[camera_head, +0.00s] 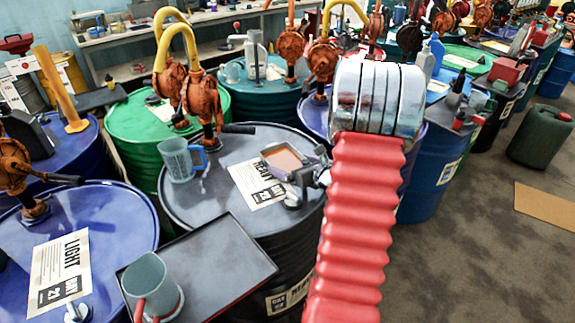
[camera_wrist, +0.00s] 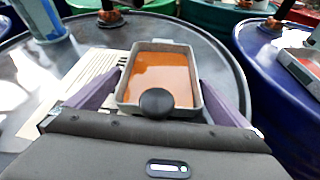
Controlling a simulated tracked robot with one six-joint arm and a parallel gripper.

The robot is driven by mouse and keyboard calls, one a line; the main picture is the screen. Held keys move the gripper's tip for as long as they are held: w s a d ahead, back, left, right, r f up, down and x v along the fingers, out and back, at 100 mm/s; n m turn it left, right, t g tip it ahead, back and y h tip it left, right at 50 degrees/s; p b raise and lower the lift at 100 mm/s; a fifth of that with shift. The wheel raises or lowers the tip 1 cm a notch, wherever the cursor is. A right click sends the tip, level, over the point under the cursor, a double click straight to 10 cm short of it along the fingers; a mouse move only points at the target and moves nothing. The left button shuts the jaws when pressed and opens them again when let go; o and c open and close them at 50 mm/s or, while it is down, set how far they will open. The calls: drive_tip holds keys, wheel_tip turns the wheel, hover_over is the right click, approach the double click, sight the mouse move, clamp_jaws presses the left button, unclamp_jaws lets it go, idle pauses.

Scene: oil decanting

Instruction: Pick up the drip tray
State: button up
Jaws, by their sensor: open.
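The drip tray (camera_wrist: 196,82) is a small grey square pan with brown-orange oil in it. It sits on top of a dark drum (camera_head: 225,215), and a round black knob (camera_wrist: 156,102) shows at its near edge. My gripper (camera_wrist: 160,92) is open around it, with one purple finger beside its left side and one beside its right. I cannot tell whether the fingers touch the tray. In the head view my gripper (camera_head: 292,177) is low over the drum top at the tray's near side, partly hidden by my red arm.
A blue-grey jug (camera_head: 178,160) and a paper label (camera_head: 262,182) are on the same drum, left of the tray. A pump (camera_head: 205,100) stands behind.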

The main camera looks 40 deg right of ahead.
drive_tip(key=shift+c, duration=0.3)
drive_tip(key=c, duration=1)
drive_tip(key=shift+o, duration=0.2)
drive_tip(key=shift+r, duration=0.25)
wheel_tip(320, 180, up, 10)
drive_tip(key=shift+f, duration=0.2)
idle(0.4)
idle(0.6)
